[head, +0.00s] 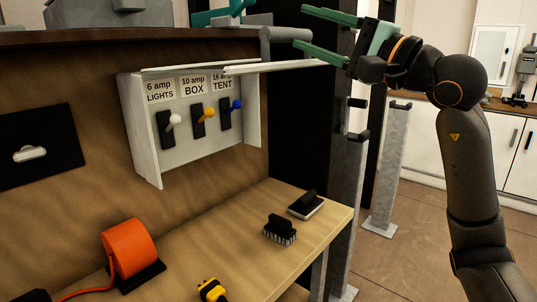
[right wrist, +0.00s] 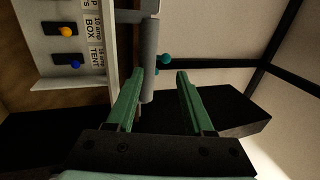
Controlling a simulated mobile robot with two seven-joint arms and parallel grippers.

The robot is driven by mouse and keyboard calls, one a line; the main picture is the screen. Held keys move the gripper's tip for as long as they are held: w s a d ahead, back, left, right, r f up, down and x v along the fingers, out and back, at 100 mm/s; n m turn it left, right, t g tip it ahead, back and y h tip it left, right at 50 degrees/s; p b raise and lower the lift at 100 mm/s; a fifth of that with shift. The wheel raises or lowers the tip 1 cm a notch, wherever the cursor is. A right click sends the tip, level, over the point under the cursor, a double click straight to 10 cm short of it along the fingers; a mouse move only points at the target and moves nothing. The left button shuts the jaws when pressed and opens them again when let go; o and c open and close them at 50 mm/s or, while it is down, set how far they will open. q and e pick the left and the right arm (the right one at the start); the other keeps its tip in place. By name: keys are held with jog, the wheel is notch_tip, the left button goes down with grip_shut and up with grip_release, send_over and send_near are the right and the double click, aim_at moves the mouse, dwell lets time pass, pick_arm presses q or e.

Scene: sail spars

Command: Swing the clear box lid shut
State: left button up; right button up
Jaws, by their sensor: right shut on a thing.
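The white switch box (head: 192,125) hangs on the brown panel, with its labels and switches showing at its open front. Its clear lid (head: 285,67) stands swung up, seen nearly edge-on, sticking out from the top. A grey round bar (head: 284,34) is at the lid's outer right side; it also shows in the right wrist view (right wrist: 149,50). My right gripper (head: 301,27), with green fingers, is at the bar's right end. The fingers stand well apart, with the bar's end between them, nearer one finger. The contact itself is hard to see. My left gripper is out of view.
The wooden bench (head: 200,262) below holds an orange reel (head: 130,248), a yellow plug (head: 212,290), a brush (head: 280,229) and a black-and-white block (head: 306,205). A grey post (head: 346,190) stands right of the bench. Open floor lies farther right.

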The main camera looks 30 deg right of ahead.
jog(key=shift+o, duration=0.3)
jog(key=shift+w+a+f, duration=0.25)
jog(key=shift+w+f, duration=0.3)
jog(key=shift+w, duration=0.05)
grip_shut()
jog(key=shift+d, duration=0.1)
jog(key=shift+s+r, duration=0.15)
jog(key=shift+r, duration=0.05)
dwell(0.8)
